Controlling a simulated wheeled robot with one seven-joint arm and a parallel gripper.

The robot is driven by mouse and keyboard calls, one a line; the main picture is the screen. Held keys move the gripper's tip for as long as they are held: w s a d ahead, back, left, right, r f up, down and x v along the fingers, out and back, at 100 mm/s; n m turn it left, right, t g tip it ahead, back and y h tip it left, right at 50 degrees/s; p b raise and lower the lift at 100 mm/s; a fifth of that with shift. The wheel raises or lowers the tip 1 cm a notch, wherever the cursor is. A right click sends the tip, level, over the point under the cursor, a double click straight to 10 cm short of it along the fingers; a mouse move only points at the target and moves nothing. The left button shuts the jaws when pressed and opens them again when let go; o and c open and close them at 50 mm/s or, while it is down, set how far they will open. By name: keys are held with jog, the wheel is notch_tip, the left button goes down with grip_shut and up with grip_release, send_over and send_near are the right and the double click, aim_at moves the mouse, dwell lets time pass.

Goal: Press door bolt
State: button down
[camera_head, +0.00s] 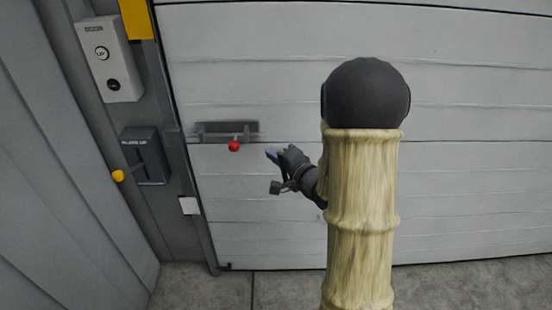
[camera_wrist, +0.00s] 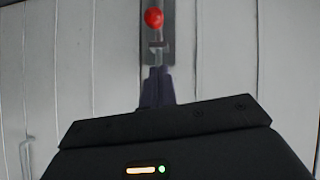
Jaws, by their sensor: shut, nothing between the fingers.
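The door bolt (camera_head: 226,130) is a grey sliding bolt with a red ball knob (camera_head: 234,146), mounted on the white panelled door near its left edge. In the wrist view the bolt (camera_wrist: 158,47) runs up the picture with its red knob (camera_wrist: 153,18) at the top. My gripper (camera_head: 271,153) is shut and empty, a little right of the red knob and slightly lower in the head view. In the wrist view its closed fingers (camera_wrist: 157,82) point up at the bolt, below the knob. I cannot tell whether the fingertips touch the bolt.
A control box with an UP button (camera_head: 106,58) and a dark lever box (camera_head: 148,156) with a yellow knob (camera_head: 118,176) are on the frame left of the door. A small white plate (camera_head: 190,206) sits lower on the frame. The concrete floor (camera_head: 200,288) is clear.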

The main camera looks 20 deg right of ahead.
aim_at(233, 142)
jog(key=w+a+f, duration=0.1)
jog(key=w+a, duration=0.4)
jog(key=w, duration=0.2)
jog(key=shift+w+a+f, duration=0.25)
jog(key=shift+w+f, duration=0.05)
jog(key=shift+w, duration=0.05)
